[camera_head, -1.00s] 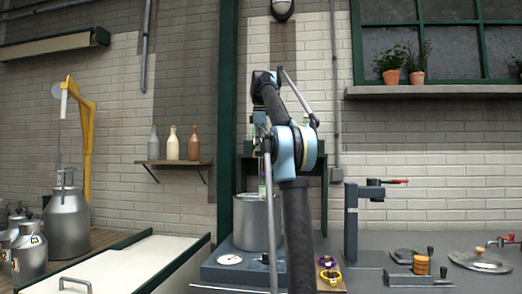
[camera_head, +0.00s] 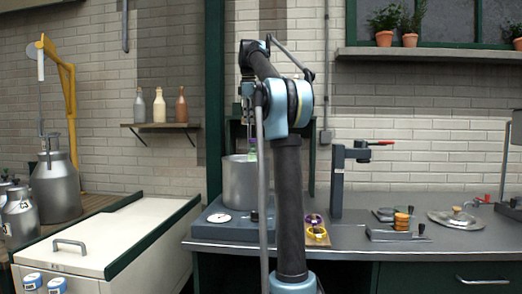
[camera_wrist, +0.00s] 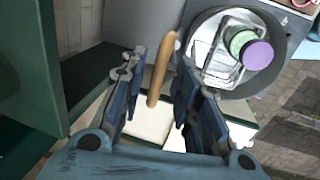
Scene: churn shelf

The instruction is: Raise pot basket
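The metal pot (camera_head: 238,183) stands on the grey counter unit, partly hidden by my arm in the head view. In the wrist view the pot (camera_wrist: 196,80) is at the upper right, with a wire basket (camera_wrist: 203,52) inside. A green and a purple round thing (camera_wrist: 256,55) show over the basket. A tan rod-like handle (camera_wrist: 160,70) lies between my gripper's fingers (camera_wrist: 153,72). The fingers are spread, with gaps beside the handle. In the head view my gripper (camera_head: 246,112) is small and partly hidden, above the pot. What the handle joins is not clear.
A green upright post (camera_head: 214,90) stands behind the pot. A dark stand with a red-handled lever (camera_head: 337,180) is to the right. Purple and yellow rings (camera_head: 316,229) lie near my arm. A white-topped chest (camera_head: 110,235) is at the left.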

